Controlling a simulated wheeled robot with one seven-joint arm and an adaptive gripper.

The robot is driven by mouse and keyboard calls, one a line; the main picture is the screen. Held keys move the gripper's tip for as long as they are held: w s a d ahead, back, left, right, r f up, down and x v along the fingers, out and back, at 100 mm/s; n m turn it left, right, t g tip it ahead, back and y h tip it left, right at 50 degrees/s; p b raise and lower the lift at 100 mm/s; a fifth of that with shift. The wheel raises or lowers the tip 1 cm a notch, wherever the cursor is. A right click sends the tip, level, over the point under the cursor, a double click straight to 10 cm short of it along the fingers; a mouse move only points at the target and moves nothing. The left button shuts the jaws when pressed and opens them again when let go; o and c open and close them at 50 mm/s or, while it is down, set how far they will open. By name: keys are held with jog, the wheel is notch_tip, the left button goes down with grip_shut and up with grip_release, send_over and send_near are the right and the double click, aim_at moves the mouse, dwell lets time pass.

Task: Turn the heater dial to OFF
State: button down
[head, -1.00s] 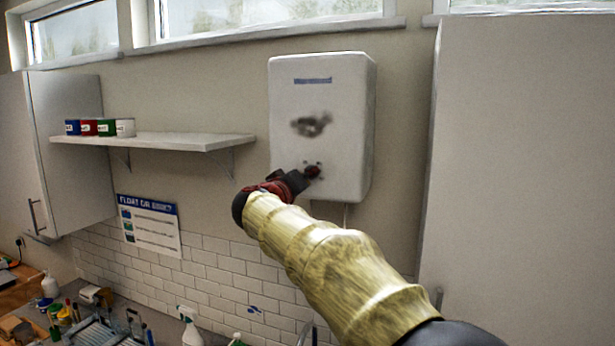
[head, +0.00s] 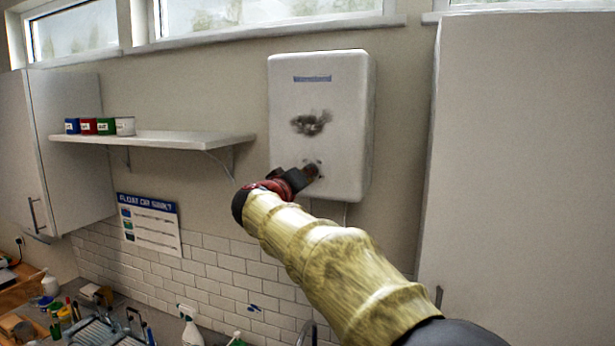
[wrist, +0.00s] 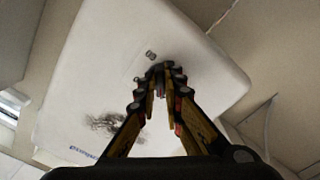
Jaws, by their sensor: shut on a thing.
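The white heater (head: 345,110) hangs on the wall, with a blue strip near its top and a dark sooty smudge (head: 311,123) on its front. The heater fills much of the wrist view (wrist: 85,75), tilted in the picture. My gripper (head: 309,172) reaches up to the lower front of the heater, where the dial sits. In the wrist view its fingertips (wrist: 159,69) are close together at the heater's face, shut on the dial. The fingers mostly hide the dial, and I cannot read its setting. Small marks show on the face beside the fingertips.
A wall shelf (head: 150,139) with several coloured pots is left of the heater. A tall pale cabinet (head: 530,170) stands to the right. A spray bottle (head: 191,328) and sink clutter lie below. The wall between shelf and heater is clear.

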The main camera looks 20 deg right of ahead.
jog(key=shift+f+n, duration=0.1)
jog(key=shift+n, duration=0.2)
jog(key=shift+r+n+b, duration=0.15)
jog(key=shift+n+b, duration=0.6)
jog(key=shift+n, duration=3.05)
jog(key=shift+r+n+b, duration=0.1)
jog(key=shift+n+b, duration=0.6)
jog(key=shift+n, duration=3.1)
jog(key=c, duration=1.9)
grip_release()
jog(key=shift+r, duration=0.1)
